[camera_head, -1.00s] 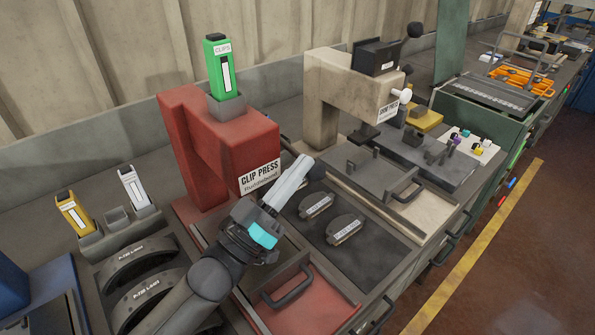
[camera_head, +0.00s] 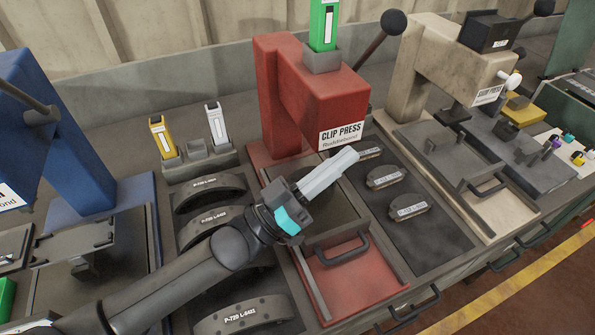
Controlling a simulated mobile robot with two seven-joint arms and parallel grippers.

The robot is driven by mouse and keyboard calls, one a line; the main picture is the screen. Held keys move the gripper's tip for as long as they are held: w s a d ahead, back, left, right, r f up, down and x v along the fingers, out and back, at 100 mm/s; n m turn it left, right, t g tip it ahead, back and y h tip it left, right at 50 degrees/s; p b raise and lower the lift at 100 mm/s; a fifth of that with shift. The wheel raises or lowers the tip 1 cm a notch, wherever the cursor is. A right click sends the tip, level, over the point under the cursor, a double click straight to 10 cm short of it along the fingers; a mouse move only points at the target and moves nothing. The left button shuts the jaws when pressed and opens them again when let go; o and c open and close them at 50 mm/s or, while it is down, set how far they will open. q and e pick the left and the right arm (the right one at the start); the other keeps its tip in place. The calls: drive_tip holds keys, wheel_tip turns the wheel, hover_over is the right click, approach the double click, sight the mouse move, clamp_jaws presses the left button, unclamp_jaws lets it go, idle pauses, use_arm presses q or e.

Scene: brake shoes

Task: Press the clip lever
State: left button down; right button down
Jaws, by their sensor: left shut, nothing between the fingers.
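The red clip press (camera_head: 320,95) stands at the upper middle, with a "CLIP PRESS" label on its front. Its lever (camera_head: 380,38) sticks up to the right of the press head and ends in a dark ball knob. A green clip cartridge (camera_head: 323,22) stands in the holder on top. My left gripper (camera_head: 345,165) is shut and empty. It is in front of the press and below the label, apart from the lever and hiding part of the press bed. My right gripper is not in view.
Brake shoes (camera_head: 212,217) lie in a tray left of the press, and brake pads (camera_head: 385,177) lie on a dark mat to its right. Yellow (camera_head: 161,138) and white (camera_head: 216,124) cartridges stand behind. A blue press (camera_head: 60,140) is at left, a beige press (camera_head: 450,60) at right.

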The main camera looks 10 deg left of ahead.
use_arm(q)
drive_tip(key=s+a, duration=0.5)
drive_tip(key=shift+a+r, duration=0.25)
drive_tip(key=shift+w, duration=0.1)
